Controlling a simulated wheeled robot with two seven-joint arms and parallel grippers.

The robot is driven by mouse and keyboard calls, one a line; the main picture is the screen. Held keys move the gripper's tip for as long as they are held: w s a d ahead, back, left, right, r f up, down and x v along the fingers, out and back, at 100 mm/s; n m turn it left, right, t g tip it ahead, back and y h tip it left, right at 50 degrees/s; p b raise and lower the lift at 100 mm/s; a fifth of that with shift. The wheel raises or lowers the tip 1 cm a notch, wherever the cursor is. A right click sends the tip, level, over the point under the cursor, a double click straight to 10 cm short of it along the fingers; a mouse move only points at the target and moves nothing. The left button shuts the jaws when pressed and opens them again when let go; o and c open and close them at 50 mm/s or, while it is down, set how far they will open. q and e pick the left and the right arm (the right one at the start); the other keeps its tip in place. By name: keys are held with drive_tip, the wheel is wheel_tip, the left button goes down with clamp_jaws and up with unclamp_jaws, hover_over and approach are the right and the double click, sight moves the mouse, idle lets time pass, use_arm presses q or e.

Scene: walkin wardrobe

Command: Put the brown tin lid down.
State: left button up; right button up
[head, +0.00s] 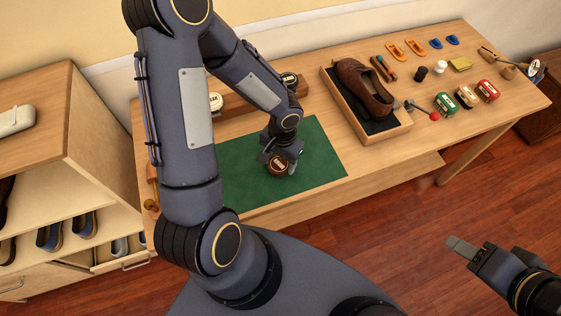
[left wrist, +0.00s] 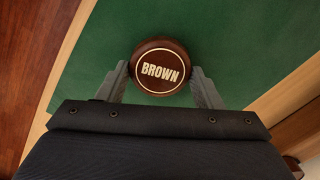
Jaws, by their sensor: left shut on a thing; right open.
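The brown tin lid (left wrist: 160,68) is round and dark brown with the word BROWN in a pale ring. My left gripper (left wrist: 160,82) is shut on it, one finger on each side. In the head view the lid (head: 278,165) shows under my left gripper (head: 280,158), over the green mat (head: 225,170). I cannot tell whether the lid touches the mat. My right gripper (head: 466,252) is open and empty, out over the floor at the lower right. My left arm hides part of the mat and table.
A wooden tray with a brown shoe (head: 364,86) stands right of the mat. Several small tins (head: 467,97), brushes and coloured clips lie further right. A white-topped tin (head: 215,101) and another tin (head: 290,79) stand behind the mat. The mat's right part is bare.

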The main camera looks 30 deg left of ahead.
use_arm(q)
drive_tip(key=shift+f, duration=0.1)
drive_tip(key=shift+f+b, duration=0.65)
drive_tip(key=shift+b, duration=0.05)
drive_tip(key=o, duration=1)
drive_tip(key=shift+o, duration=0.2)
drive_tip(key=shift+r, duration=0.15)
